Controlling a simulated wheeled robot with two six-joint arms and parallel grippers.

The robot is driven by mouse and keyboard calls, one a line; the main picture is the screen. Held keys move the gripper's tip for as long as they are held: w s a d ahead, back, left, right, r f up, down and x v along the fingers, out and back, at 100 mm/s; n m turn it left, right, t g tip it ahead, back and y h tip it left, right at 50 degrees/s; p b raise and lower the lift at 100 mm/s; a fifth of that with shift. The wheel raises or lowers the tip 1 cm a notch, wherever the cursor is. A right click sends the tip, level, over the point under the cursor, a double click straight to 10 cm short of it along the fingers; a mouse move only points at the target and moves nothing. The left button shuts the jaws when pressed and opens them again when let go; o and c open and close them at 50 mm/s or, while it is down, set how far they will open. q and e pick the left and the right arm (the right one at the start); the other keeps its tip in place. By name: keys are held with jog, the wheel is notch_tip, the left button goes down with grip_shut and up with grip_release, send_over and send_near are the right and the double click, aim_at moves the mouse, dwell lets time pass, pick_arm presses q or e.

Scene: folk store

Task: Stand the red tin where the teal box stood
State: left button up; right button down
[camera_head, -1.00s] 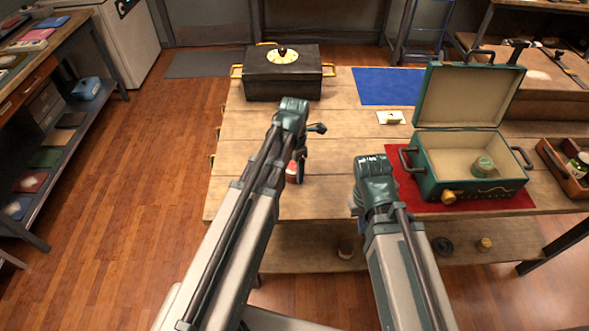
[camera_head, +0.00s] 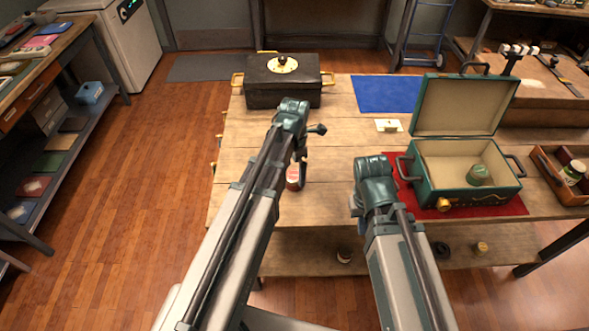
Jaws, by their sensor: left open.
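A red tin (camera_head: 292,179) with a pale label stands on the wooden table near its left front part. My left gripper (camera_head: 299,170) is open and points down at the tin, with a finger close to its right side. The arm hides part of the gripper, so I cannot tell if it touches the tin. A teal box (camera_head: 436,196) with its lid raised stands on a red mat (camera_head: 509,207) at the right. A small green tin (camera_head: 479,174) is inside it. My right gripper (camera_head: 358,208) is left of the red mat, its fingers mostly hidden by its wrist.
A black box (camera_head: 270,97) with gold handles stands at the back left. A blue mat (camera_head: 386,95) lies bare at the back. A small cream item (camera_head: 388,126) lies between the mats. A wooden tray (camera_head: 549,172) with jars is at far right. The lower shelf (camera_head: 300,249) holds small items.

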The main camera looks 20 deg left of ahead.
aim_at(293, 178)
pick_arm(q)
notch_tip(293, 178, up, 9)
jog(key=p, duration=0.7)
jog(key=shift+f, duration=0.2)
jog(key=s+m, duration=0.4)
jog(key=m, duration=0.9)
jog(key=s+m, duration=0.5)
jog(key=m, duration=0.8)
jog(key=s+d+m+y, duration=0.1)
jog(key=s+d+m, duration=0.3)
jog(key=d, duration=0.6)
jog(key=shift+s+d, duration=0.2)
jog(key=shift+s, duration=0.5)
